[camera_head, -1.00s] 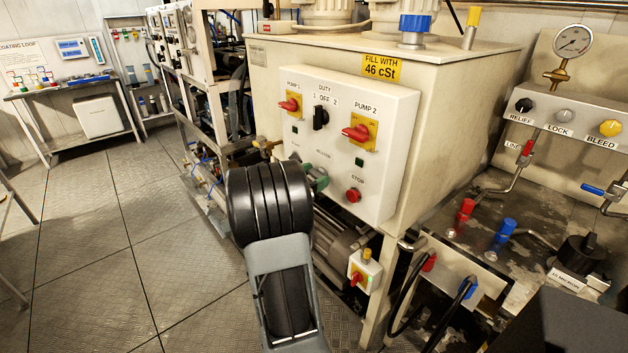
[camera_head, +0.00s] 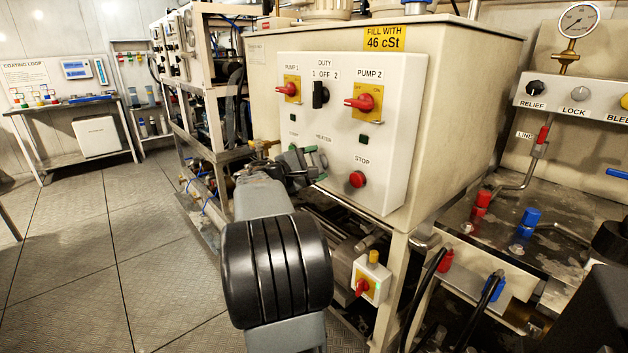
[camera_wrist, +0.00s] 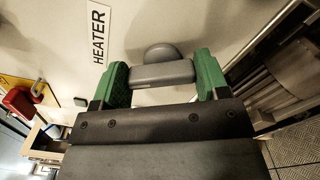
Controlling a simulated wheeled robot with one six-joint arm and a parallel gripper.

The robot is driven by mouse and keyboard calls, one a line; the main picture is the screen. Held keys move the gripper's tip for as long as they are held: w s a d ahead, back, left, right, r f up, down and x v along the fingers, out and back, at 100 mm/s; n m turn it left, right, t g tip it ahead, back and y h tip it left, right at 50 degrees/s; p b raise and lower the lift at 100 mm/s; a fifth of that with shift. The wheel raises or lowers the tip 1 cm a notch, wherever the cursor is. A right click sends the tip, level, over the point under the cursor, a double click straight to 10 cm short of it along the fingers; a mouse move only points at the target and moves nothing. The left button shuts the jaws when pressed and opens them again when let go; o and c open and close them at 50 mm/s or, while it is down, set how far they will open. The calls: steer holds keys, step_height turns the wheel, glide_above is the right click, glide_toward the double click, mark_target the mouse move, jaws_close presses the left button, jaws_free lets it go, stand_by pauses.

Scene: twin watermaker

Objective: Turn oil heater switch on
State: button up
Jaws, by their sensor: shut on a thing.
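The white control panel (camera_head: 395,150) is on the front of the beige oil tank (camera_head: 460,70). The HEATER label (camera_wrist: 98,36) is beside a grey heater switch (camera_wrist: 162,74) with a rounded knob and a bar. My gripper (camera_wrist: 163,78) has its green fingertips on both ends of that bar and is shut on it. In the head view my gripper (camera_head: 303,164) is at the panel's lower left, under the small HEATER lettering. My fingers and arm mostly hide the switch there, so its setting cannot be told.
Near the gripper are the red pump 1 switch (camera_head: 288,89), black duty switch (camera_head: 320,94), red pump 2 switch (camera_head: 364,102) and red stop button (camera_head: 357,179). A small yellow-and-red switch box (camera_head: 369,279) is below the panel. Floor (camera_head: 140,250) to the left is clear.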

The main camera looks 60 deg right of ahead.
steer(key=m+b, duration=0.4)
steer(key=b, duration=0.1)
steer(key=shift+s+f, duration=0.1)
steer(key=shift+f, duration=0.25)
steer(key=shift+r+m+b, duration=0.2)
steer(key=shift+m+b, duration=0.9)
steer(key=shift+b, duration=0.15)
steer(key=o, duration=0.9)
steer(key=shift+r, duration=0.1)
steer(key=shift+o, duration=0.2)
steer(key=p+v, duration=0.2)
steer(key=v, duration=1.2)
steer(key=shift+d, duration=0.1)
